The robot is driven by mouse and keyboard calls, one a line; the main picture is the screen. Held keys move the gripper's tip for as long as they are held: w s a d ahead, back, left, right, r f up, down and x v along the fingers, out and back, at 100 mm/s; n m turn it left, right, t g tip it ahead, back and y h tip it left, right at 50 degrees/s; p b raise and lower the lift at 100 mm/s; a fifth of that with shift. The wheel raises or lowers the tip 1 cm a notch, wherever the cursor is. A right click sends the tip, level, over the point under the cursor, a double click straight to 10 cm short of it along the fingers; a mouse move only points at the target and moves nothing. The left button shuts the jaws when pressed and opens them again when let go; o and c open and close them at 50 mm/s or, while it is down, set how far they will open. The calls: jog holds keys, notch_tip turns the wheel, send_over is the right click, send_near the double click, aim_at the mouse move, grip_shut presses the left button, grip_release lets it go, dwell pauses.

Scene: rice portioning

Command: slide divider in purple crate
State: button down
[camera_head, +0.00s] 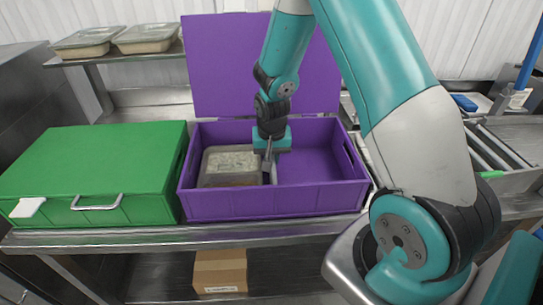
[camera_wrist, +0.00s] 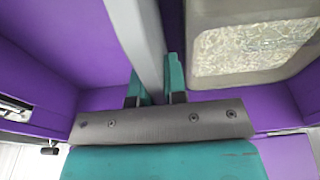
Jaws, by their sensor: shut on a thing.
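The purple crate (camera_head: 320,199) stands open on the metal counter, its lid (camera_head: 220,70) raised at the back. My gripper (camera_head: 268,155) reaches down into the crate near its middle and is shut on the grey divider (camera_head: 272,173). In the wrist view the divider (camera_wrist: 140,40) runs as a pale upright strip between my gripper's teal fingers (camera_wrist: 155,90). A clear-lidded rice container (camera_head: 229,167) sits in the crate's left part, beside the divider. It also shows in the wrist view (camera_wrist: 250,72). The crate's right part is empty. The divider's lower edge is hard to see.
A closed green crate (camera_head: 95,170) stands at the left of the purple one, with a white card at its corner. Two containers (camera_head: 147,36) rest on a shelf at the back left. A cardboard box (camera_head: 220,271) sits on the lower shelf. A roller conveyor (camera_head: 495,148) is at the right.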

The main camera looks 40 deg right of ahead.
jog(key=shift+f, duration=0.15)
jog(key=c, duration=0.6)
grip_release()
jog(key=shift+r+p, duration=3.1)
jog(key=shift+r, duration=0.95)
